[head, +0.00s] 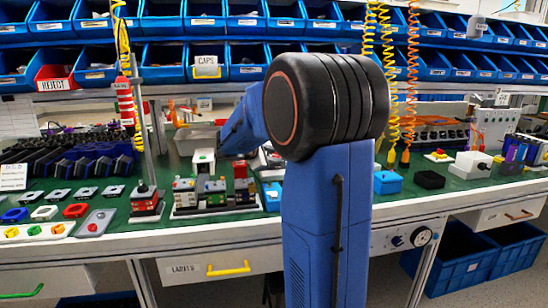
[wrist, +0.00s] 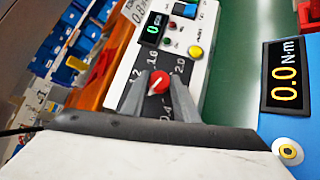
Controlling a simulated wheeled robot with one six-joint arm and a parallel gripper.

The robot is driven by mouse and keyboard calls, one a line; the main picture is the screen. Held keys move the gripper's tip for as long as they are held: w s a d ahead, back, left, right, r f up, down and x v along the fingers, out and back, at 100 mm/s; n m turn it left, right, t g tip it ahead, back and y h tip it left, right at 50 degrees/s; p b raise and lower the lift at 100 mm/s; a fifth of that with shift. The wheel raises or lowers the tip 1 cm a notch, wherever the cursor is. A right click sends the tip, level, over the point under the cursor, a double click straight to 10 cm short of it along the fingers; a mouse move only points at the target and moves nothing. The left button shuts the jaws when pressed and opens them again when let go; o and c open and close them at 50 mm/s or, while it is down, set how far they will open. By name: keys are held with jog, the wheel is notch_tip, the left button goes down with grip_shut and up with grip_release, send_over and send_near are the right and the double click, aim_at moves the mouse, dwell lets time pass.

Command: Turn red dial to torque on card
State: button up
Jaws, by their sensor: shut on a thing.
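The red dial (wrist: 159,82) sits on a dark scale plate on a white panel in the wrist view. Printed numbers such as 1.2, 1.6 and 0.4 ring it. A white mark crosses the dial on a slant; I cannot tell which number it points to. My gripper (wrist: 161,88) is shut on the dial, with one grey finger on each side. A white card (wrist: 138,10) at the top edge reads 0.8; its unit is cut off or unclear. In the head view my arm hides the gripper and dial.
A yellow button (wrist: 195,51) and a green-digit display (wrist: 152,30) sit on the panel close by. A blue device with a 0.0 N·m display (wrist: 286,75) stands at the right. The green workbench (head: 440,187) holds several other devices; blue bins (head: 165,62) line the back.

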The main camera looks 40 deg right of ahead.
jog(key=shift+w+r+m+g, duration=0.1)
jog(key=shift+m+g, duration=0.3)
jog(key=shift+m, duration=0.2)
jog(key=shift+y, duration=0.3)
jog(key=o, duration=1.1)
jog(key=shift+c, duration=0.2)
jog(key=v, duration=1.7)
jog(key=shift+a, duration=0.2)
jog(key=shift+a, duration=0.1)
